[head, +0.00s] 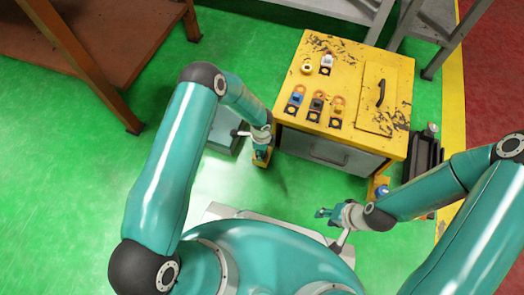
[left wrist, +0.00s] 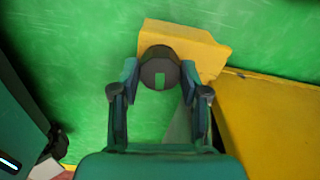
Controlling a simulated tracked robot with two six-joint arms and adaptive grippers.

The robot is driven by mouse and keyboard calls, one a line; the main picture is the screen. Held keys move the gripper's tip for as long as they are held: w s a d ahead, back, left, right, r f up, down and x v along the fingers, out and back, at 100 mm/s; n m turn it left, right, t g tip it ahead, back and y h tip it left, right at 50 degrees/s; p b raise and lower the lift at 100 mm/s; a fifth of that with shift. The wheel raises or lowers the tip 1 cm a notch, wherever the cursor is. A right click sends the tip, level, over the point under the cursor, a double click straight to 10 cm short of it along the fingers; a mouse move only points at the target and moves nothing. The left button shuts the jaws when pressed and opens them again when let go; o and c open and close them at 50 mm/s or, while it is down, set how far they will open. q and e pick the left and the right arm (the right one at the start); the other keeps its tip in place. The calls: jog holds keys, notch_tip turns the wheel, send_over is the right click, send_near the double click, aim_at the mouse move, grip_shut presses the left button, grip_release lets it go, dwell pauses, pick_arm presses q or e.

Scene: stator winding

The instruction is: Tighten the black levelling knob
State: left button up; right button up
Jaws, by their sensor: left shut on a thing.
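The black levelling knob (left wrist: 160,64) is a round dark piece against a yellow block (left wrist: 195,45) in the left wrist view. My left gripper (left wrist: 160,75) is shut on the knob, with one teal finger on each side of it. In the head view my left gripper (head: 262,146) is low at the left side of the yellow cabinet, just above a small yellow part (head: 261,160); the knob is hidden there. My right gripper (head: 323,213) is away from the knob, in front of the cabinet; its fingers are too small to judge.
The yellow cabinet (head: 345,63) carries several small coloured pieces on its top and a black handle (head: 380,93). A grey-blue box (head: 222,138) stands behind my left forearm. A brown table (head: 90,45) is at upper left. Green floor is open at left.

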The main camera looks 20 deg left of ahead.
pick_arm(q)
jog(key=shift+r+m, duration=0.1)
jog(key=shift+m, duration=0.3)
jog(key=o, duration=1.1)
jog(key=shift+r, duration=0.1)
notch_tip(320, 180, up, 12)
jog(key=shift+f, duration=0.15)
